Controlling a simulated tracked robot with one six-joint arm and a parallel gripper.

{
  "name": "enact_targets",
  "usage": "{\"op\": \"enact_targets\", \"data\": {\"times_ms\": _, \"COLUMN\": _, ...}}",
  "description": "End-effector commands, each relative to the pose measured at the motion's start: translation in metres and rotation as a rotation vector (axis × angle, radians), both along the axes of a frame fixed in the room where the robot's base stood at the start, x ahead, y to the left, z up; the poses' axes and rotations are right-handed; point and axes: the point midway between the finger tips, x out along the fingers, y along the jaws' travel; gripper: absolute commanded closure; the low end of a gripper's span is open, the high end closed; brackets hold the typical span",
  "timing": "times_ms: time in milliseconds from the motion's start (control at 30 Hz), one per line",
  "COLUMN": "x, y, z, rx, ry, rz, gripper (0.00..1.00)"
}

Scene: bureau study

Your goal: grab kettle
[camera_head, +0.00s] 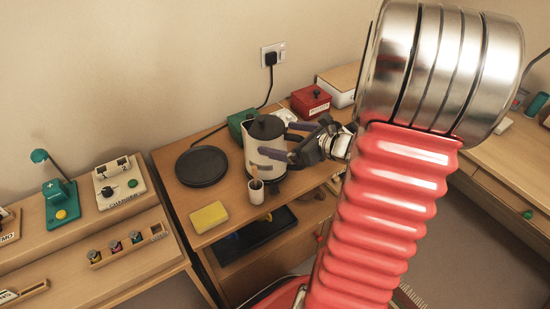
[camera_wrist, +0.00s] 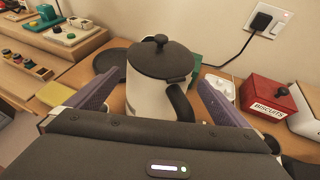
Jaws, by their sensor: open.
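The kettle (camera_head: 258,155) is cream with a black lid and knob and stands upright on the wooden desk. In the wrist view the kettle (camera_wrist: 150,98) is straight ahead, with its black handle (camera_wrist: 181,104) facing my gripper. My gripper (camera_head: 277,146) is open at the kettle's right side in the head view. In the wrist view its two purple-grey fingers (camera_wrist: 150,92) lie to either side of the kettle's handle side. I cannot tell whether they touch it. The lower part of the kettle is hidden behind my gripper in the wrist view.
A cup with a stick (camera_head: 256,191) stands close in front of the kettle. A round black plate (camera_head: 202,167) lies left of it, and a yellow sponge (camera_head: 209,217) lies front left. A green box (camera_head: 238,122) and a red biscuits box (camera_head: 311,101) stand behind. A cord runs to the wall socket (camera_head: 273,55).

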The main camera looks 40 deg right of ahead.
Motion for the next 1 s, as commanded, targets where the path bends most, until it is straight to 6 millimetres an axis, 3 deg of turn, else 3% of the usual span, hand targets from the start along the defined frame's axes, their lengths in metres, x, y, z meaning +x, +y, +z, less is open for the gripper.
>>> {"op": "enact_targets", "data": {"times_ms": 400, "x": 0.039, "y": 0.012, "z": -0.018, "rx": 0.002, "ry": 0.0, "rz": 0.001, "gripper": 0.0}}
{"op": "enact_targets", "data": {"times_ms": 1000, "x": 0.039, "y": 0.011, "z": -0.018, "rx": 0.001, "ry": 0.0, "rz": -0.001, "gripper": 0.03}}
